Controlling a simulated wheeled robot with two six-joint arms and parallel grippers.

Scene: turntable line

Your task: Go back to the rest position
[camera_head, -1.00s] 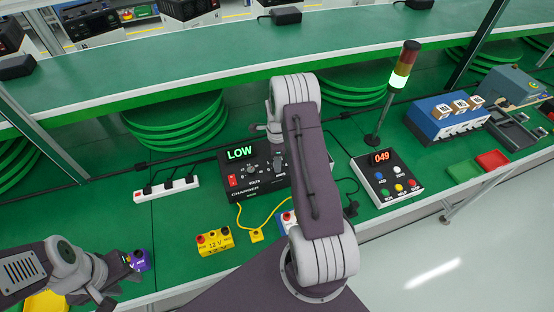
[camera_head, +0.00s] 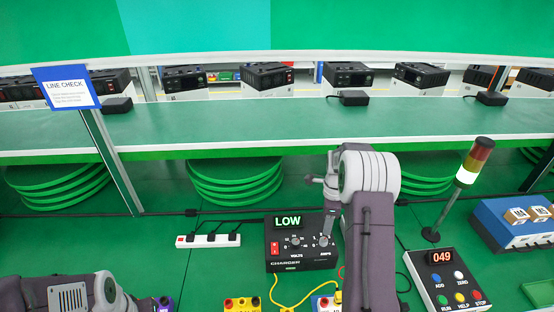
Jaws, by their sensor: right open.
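My right arm (camera_head: 370,240) comes up from the bottom. Its gripper (camera_head: 327,232) points down over the right part of the black charger (camera_head: 285,262), by its right-hand knob; whether it touches is unclear. The charger's display reads LOW. My left arm (camera_head: 70,296) is low at the bottom left. Its gripper (camera_head: 135,302) is cut by the frame edge, beside a purple block (camera_head: 164,302), and its jaws cannot be made out.
A yellow block (camera_head: 241,303) with a yellow cable sits in front of the charger. A white power strip (camera_head: 208,240) lies left. A control box reading 049 (camera_head: 441,258) and a signal lamp (camera_head: 476,160) stand right. A shelf (camera_head: 230,127) runs behind.

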